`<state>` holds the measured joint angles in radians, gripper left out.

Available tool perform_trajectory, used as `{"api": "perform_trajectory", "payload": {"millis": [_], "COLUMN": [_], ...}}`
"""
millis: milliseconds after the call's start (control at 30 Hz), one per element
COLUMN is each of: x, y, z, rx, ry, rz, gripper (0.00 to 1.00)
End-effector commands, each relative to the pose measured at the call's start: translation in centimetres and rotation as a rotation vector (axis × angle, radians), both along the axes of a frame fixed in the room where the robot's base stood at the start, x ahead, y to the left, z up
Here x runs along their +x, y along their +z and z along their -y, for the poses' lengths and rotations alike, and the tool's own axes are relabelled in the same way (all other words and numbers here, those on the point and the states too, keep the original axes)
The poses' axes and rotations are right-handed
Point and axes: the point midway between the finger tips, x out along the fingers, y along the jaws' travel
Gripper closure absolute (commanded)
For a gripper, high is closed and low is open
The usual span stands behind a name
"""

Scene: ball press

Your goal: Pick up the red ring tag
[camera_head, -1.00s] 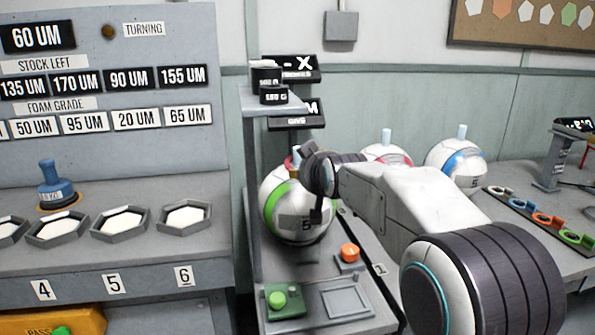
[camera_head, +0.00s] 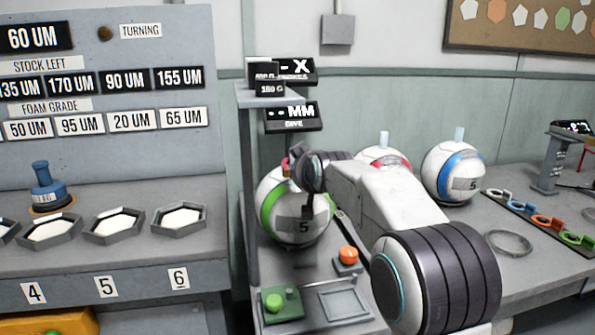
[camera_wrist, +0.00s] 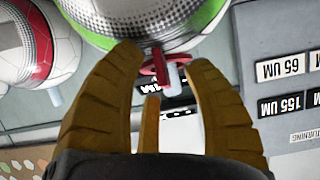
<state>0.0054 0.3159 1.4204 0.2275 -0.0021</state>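The red ring tag (camera_wrist: 158,66) is at the white peg (camera_wrist: 172,77) on top of the green-banded ball (camera_wrist: 140,18) in the wrist view. In the head view, the red tag (camera_head: 287,164) shows as a small patch above the green-banded ball (camera_head: 268,205), partly hidden by my arm. My gripper (camera_wrist: 165,62) is open in the wrist view, its brown fingers on either side of the tag and peg. A gap shows between the fingers and the tag. In the head view my gripper (camera_head: 300,185) is at the ball's top right, its fingers hard to make out.
A red-banded ball (camera_head: 385,155) and a blue-banded ball (camera_head: 453,172) stand behind and right of my arm. An orange button (camera_head: 348,255) and a green button (camera_head: 275,302) sit in front. A tray of coloured rings (camera_head: 541,218) and a loose grey ring (camera_head: 510,243) lie right.

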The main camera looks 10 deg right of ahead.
Motion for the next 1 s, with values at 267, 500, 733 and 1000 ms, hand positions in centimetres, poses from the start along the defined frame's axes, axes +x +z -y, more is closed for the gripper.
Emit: {"api": "perform_trajectory", "payload": {"millis": [267, 500, 733, 1000], "x": [-0.02, -0.03, -0.02, -0.01], "y": [0.01, 0.01, 0.02, 0.98], "z": [0.00, 0.00, 0.00, 0.00], "rx": [0.000, 0.000, 0.000, 0.000], "ry": [0.000, 0.000, 0.000, 0.000], "rz": [0.000, 0.000, 0.001, 0.002], "gripper": [0.82, 1.00, 1.00, 1.00]}}
